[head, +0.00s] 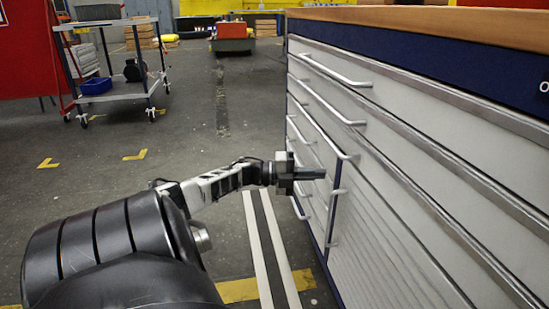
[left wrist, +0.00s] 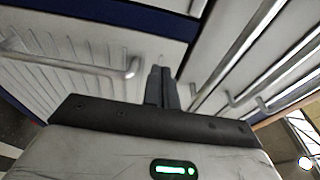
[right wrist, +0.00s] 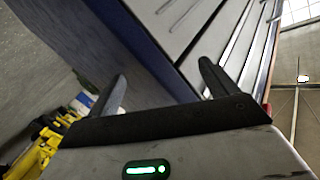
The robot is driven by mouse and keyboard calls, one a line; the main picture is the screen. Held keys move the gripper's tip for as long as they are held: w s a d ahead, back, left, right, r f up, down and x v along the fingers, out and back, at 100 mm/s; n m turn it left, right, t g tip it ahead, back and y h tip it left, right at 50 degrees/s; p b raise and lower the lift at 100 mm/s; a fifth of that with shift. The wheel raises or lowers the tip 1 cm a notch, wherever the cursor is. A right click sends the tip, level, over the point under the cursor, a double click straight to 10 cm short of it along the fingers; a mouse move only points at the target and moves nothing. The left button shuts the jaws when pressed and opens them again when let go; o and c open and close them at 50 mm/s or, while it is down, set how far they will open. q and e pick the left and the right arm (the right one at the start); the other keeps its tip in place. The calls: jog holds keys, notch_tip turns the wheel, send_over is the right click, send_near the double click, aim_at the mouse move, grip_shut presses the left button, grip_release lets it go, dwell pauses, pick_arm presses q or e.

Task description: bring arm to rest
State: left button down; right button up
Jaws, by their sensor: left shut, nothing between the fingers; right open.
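My left arm reaches in from the lower left in the head view. Its gripper (head: 318,173) is shut and empty, close in front of the drawer cabinet (head: 400,235). In the left wrist view the gripper's two fingers (left wrist: 160,88) are together, pointing at the cabinet front between two handles. I cannot tell if they touch the cabinet. My right gripper is outside the head view. In the right wrist view its fingers (right wrist: 163,82) are wide apart with nothing between them, and the cabinet's edge and drawer fronts lie beyond.
The cabinet has long bar handles (head: 335,72) that stick out, and a wooden top (head: 450,20). A wheeled cart (head: 110,100) with a blue bin (head: 92,86) stands at the far left. The grey floor (head: 190,130) between cart and cabinet is clear.

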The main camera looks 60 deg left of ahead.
pick_arm(q)
jog(key=p+v, duration=0.1)
jog(key=v, duration=0.9)
jog(key=shift+s, duration=0.35)
pick_arm(e)
jog(key=shift+s+d+f+n+g+h, duration=0.2)
jog(key=shift+f+n+g+h, duration=0.1)
jog(key=shift+f, duration=0.1)
